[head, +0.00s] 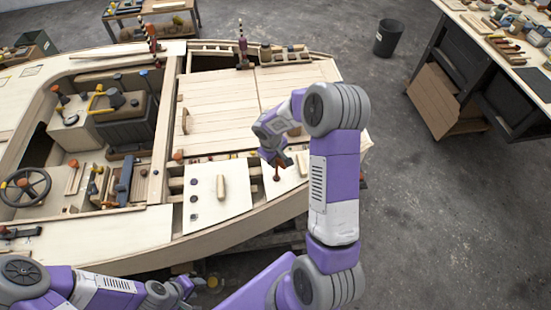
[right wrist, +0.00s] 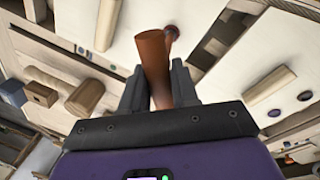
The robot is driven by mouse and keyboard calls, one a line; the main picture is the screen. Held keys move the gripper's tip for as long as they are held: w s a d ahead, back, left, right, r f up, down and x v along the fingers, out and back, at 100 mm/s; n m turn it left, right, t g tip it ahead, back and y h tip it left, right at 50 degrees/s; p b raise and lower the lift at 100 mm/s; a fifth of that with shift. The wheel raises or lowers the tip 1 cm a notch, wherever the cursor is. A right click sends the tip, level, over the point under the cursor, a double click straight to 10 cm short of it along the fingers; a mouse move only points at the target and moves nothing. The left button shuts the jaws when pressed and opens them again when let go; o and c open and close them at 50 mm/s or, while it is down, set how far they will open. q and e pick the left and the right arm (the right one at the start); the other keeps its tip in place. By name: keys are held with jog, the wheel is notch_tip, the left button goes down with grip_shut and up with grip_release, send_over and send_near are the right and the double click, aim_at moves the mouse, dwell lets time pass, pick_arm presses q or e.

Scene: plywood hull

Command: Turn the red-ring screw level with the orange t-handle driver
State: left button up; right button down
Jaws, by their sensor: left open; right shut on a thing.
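The orange t-handle driver (right wrist: 154,60) is between the jaws of my right gripper (right wrist: 158,88) in the right wrist view, its bar running lengthwise between the fingers. In the head view the orange driver (head: 277,174) shows small below my right gripper (head: 275,158), near the hull's right edge. I cannot tell whether its tip touches a screw. My left gripper (head: 184,287) is open and empty at the bottom, off the hull.
A pale wooden handle block (head: 220,187) stands on the panel. Loose tools and a blue-grey block (head: 124,180) lie in the cockpit to the left, beside a steering wheel (head: 25,187). The planked deck (head: 225,110) behind is mostly clear.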

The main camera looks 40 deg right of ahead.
jog(key=shift+f+b, duration=0.1)
jog(key=shift+b, duration=0.2)
jog(key=m+b, duration=0.2)
jog(key=m, duration=0.1)
jog(key=shift+f+g, duration=0.15)
jog(key=shift+g, duration=0.15)
jog(key=shift+d+m+b, duration=0.1)
jog(key=shift+m+b, duration=0.2)
jog(key=shift+m, duration=0.4)
jog(key=shift+s+m, duration=0.1)
jog(key=shift+m, duration=0.2)
jog(key=shift+m+g+b, duration=0.3)
jog(key=shift+m+b, duration=0.2)
jog(key=shift+m, duration=0.7)
jog(key=shift+d+r+m, duration=0.1)
jog(key=shift+r+m, duration=0.1)
jog(key=shift+m, duration=1)
